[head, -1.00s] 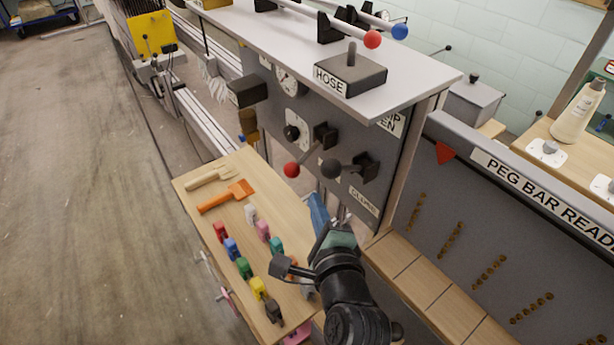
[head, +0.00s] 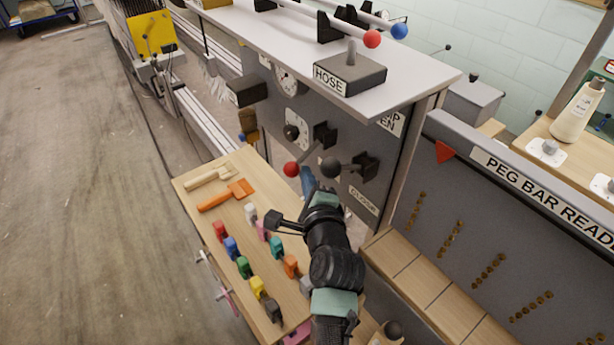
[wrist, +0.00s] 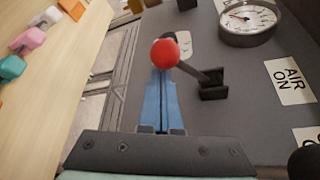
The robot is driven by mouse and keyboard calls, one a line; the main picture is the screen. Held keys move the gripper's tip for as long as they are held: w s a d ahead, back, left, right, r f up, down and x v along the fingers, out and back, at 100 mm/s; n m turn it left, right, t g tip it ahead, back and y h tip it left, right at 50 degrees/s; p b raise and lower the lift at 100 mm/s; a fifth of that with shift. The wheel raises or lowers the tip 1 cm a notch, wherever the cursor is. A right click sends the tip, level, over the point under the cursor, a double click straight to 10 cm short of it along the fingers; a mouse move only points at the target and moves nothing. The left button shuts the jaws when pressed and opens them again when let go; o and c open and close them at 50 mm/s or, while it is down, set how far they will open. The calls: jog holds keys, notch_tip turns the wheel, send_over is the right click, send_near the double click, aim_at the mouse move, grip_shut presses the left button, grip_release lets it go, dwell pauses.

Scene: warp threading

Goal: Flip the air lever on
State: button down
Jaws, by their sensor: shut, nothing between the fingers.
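The air lever has a red ball knob (head: 291,169) on a dark rod from a black bracket (head: 325,134) on the grey panel. In the head view it points down and left. The red knob also shows in the wrist view (wrist: 165,53), with an "AIR ON" label (wrist: 290,81) on the panel to the right of its bracket. My gripper (head: 307,180) is shut and empty, its blue fingers just right of and below the red knob. In the wrist view the knob overlaps the tips of my fingers (wrist: 163,78); I cannot tell whether they touch.
A second lever with a black knob (head: 331,167) sits just right of my fingers, above a "CLOSE" label (head: 363,201). A round gauge (wrist: 249,20) is on the panel. A wooden table (head: 185,192) with coloured pieces and tools lies below left.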

aim_at(297, 165)
jog(key=shift+r, duration=0.15)
jog(key=r+p, duration=0.1)
jog(key=p, duration=0.1)
jog(key=a+r+p, duration=0.1)
jog(key=p, duration=0.2)
jog(key=s+r+m+p, duration=0.1)
jog(key=p, duration=0.2)
jog(key=shift+a+g, duration=0.3)
jog(key=shift+f, duration=0.15)
jog(key=shift+s+d, duration=0.1)
